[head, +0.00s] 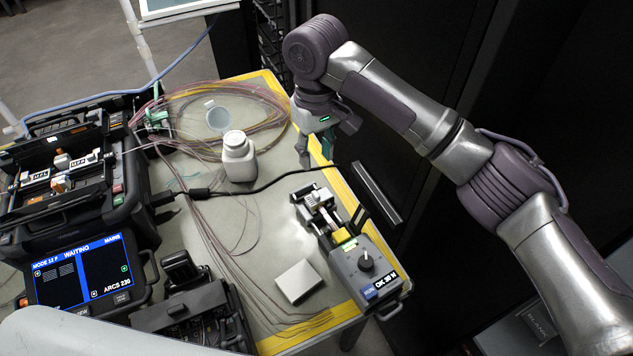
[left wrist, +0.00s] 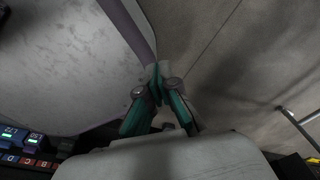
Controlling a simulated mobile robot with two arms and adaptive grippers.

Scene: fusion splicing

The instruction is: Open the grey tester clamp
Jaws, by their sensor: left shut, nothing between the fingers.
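The grey tester (head: 365,268) stands near the right edge of the table, with a round black knob and a small display reading about "OK 20 N". Its metal clamp (head: 318,203) is at the far end; a dark upright flap stands beside it. I cannot tell how far the clamp is open. My right gripper (head: 316,160) points down beyond the clamp, apart from it. Its fingers look spread and empty. My left gripper (left wrist: 158,75) shows in the left wrist view, fingertips together, holding nothing; it is not visible in the head view.
The fusion splicer (head: 75,180) with its lit screen fills the left side. Dark cabinets rise at the right.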

